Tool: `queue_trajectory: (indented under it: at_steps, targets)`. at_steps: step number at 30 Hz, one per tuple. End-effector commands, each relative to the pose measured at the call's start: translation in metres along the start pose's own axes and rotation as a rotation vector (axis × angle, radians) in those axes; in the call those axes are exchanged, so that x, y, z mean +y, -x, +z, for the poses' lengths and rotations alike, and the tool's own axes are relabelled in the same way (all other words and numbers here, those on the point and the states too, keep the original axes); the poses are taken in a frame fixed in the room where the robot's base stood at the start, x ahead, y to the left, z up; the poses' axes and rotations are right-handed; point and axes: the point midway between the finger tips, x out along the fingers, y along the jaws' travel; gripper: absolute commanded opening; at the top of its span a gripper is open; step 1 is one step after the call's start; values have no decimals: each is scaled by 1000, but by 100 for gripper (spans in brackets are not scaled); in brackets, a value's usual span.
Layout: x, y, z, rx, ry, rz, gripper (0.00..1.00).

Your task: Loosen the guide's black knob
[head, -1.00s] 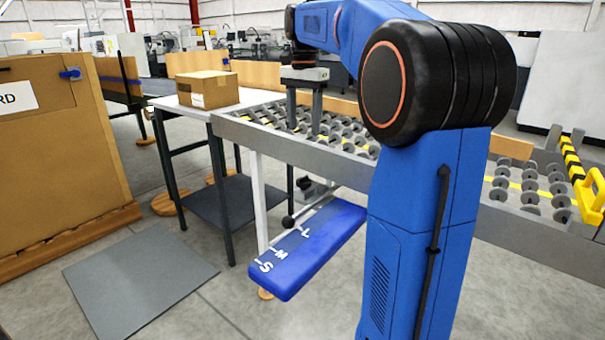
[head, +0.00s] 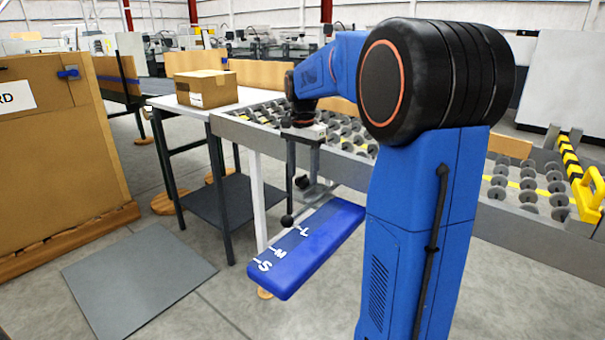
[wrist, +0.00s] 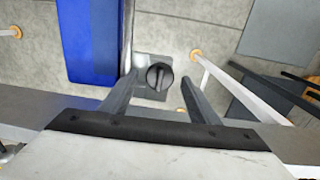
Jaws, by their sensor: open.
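The guide is a long blue bar (head: 305,250) marked S, M and L, below the roller conveyor; its blue surface also shows at the upper left in the wrist view (wrist: 90,45). A round black knob (wrist: 159,76) with a raised grip bar sits on a small grey plate beside it. In the head view, a small dark knob (head: 302,182) shows near the bar's far end. My gripper (wrist: 157,82) is open, pointing down, with one finger on each side of the black knob in the wrist view. Contact cannot be told. In the head view, my gripper (head: 303,172) hangs at the conveyor's near side.
The conveyor's grey side rail (head: 350,172) runs close by my gripper. A black ball (head: 288,221) on a rod is near the bar. A table (head: 160,103) with a cardboard box (head: 206,89) stands left.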

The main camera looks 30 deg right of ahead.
Motion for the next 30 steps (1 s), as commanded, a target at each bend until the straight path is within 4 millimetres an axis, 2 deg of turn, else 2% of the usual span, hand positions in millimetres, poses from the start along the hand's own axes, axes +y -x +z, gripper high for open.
queue_trajectory:
  at_steps: [11, 12, 17, 30]
  targets:
    - [0, -7, 0, 0, 0, 0, 55]
    - [0, -7, 0, 0, 0, 0, 53]
    - [0, -6, 0, 0, 0, 0, 15]
    - [0, -6, 0, 0, 72, 0, 14]
